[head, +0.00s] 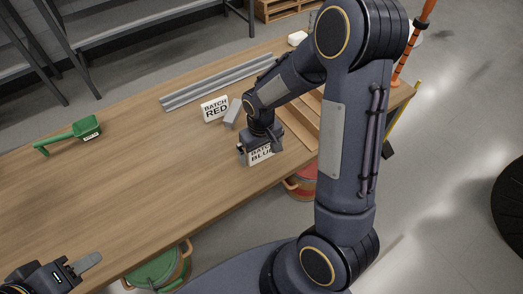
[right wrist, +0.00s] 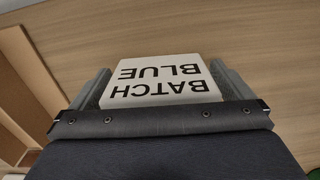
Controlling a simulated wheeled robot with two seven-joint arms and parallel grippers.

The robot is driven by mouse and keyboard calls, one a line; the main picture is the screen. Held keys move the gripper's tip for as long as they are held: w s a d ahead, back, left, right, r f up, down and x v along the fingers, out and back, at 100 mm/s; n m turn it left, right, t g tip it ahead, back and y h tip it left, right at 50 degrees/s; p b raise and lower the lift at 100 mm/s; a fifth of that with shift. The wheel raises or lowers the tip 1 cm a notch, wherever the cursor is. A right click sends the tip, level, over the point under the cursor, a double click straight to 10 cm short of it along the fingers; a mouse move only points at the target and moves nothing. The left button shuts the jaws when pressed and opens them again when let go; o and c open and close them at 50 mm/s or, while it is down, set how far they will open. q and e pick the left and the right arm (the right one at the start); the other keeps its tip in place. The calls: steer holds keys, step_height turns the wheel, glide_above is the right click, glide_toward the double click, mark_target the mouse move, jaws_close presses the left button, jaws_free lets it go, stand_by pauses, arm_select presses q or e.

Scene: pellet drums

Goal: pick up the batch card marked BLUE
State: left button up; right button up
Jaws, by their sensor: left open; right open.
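The white batch card marked BLUE (head: 259,154) is near the front edge of the table in the head view, partly hidden by my right gripper. It also shows upside down in the right wrist view (right wrist: 160,82). My right gripper (head: 260,146) is at the card, with its open fingers on either side of it in the wrist view; I cannot tell whether they touch it. A second card marked BATCH RED (head: 214,109) stands farther back and left. My left gripper (head: 82,268) is open and empty at the lower left.
A green scoop (head: 75,133) lies on the table (head: 130,170) at the left. A grey metal channel (head: 217,83) lies along the back. A green drum (head: 158,268) and a red drum (head: 301,185) stand below the front edge. The table's middle left is clear.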

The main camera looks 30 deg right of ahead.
steer(key=shift+c, duration=0.3)
steer(key=c, duration=0.8)
